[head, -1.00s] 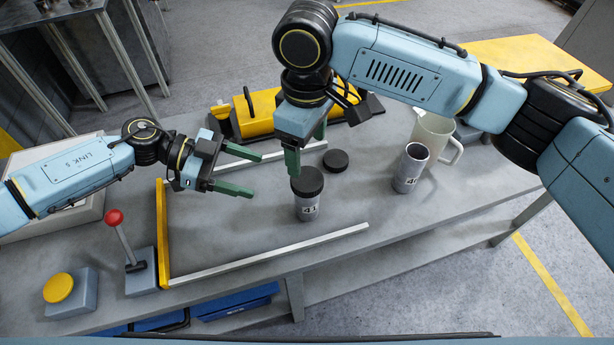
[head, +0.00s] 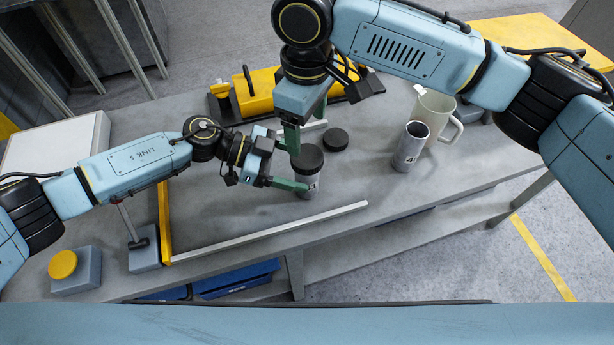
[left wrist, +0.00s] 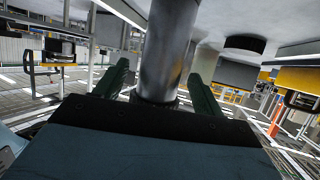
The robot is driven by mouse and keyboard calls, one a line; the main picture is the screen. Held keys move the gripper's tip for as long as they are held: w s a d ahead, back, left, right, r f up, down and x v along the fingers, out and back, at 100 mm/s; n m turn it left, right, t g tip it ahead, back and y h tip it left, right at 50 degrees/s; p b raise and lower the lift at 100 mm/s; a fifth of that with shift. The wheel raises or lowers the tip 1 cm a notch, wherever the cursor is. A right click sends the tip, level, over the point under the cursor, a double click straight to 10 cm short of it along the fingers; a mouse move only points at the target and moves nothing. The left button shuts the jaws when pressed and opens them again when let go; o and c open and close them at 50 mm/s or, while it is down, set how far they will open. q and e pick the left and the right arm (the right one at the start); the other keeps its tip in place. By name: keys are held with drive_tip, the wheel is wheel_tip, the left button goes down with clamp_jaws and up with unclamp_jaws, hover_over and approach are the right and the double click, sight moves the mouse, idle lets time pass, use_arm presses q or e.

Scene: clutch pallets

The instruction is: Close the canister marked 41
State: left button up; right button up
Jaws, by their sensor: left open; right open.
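The canister marked 41 (head: 307,188) stands upright on the grey bench with a dark lid (head: 307,158) on top; whether the lid is seated cannot be told. My left gripper (head: 294,168) is open, its green fingers reaching to either side of this canister. In the left wrist view the grey canister body (left wrist: 165,50) stands between the open fingers (left wrist: 160,82). My right gripper (head: 306,132) is open, pointing down just above and behind the lid; one finger is close to the lid, and contact cannot be told.
A loose black lid (head: 335,139) lies behind canister 41. A metal rail (head: 270,232) runs in front, a yellow bar (head: 164,220) left. A yellow-topped button box (head: 75,269) stands front left.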

sight(307, 156)
use_arm(q)
drive_tip(key=shift+x, duration=1.2)
drive_tip(key=c, duration=1.5)
clamp_jaws()
use_arm(e)
drive_tip(key=shift+c, duration=1)
drive_tip(key=n, duration=0.9)
drive_tip(key=shift+n, duration=0.4)
drive_tip(key=n, duration=0.3)
drive_tip(key=shift+n, duration=0.4)
drive_tip(key=shift+f, duration=0.1)
drive_tip(key=shift+f, duration=3.95)
